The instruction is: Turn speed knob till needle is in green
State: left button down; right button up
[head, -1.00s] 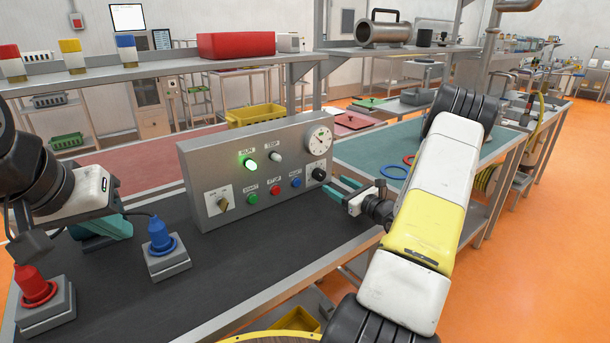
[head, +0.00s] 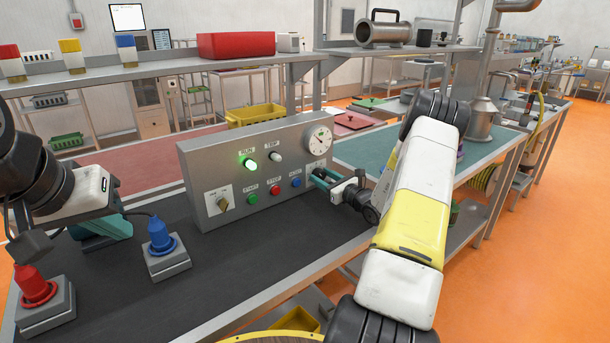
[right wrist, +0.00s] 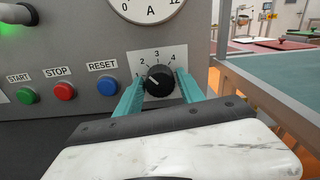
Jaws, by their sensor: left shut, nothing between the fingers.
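The speed knob (right wrist: 159,79) is black, on a white plate numbered 1 to 4 on the grey panel (head: 215,160); its pointer mark slants up and left. My right gripper (right wrist: 161,77) is open, with a teal finger on each side of the knob and narrow gaps beside it. In the head view this gripper (head: 318,178) hides the knob. The round white gauge (head: 319,140) sits above, its needle pointing up and left; whether it is in green is too small to tell. The right wrist view cuts off most of the gauge (right wrist: 148,8). My left gripper (head: 104,232) is shut and empty at the left.
Green (head: 252,199), red (head: 275,190) and blue (head: 296,182) buttons sit left of the knob. The green RUN lamp (head: 250,163) is lit. Blue (head: 160,240) and red (head: 36,287) plugs stand in sockets on the dark bench. The bench before the panel is clear.

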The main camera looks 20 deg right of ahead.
grip_shut()
jog(key=shift+m, duration=0.4)
jog(key=m, duration=0.3)
jog(key=shift+d, duration=0.1)
jog(key=shift+m, duration=2.1)
jog(key=shift+o, duration=2.1)
grip_release()
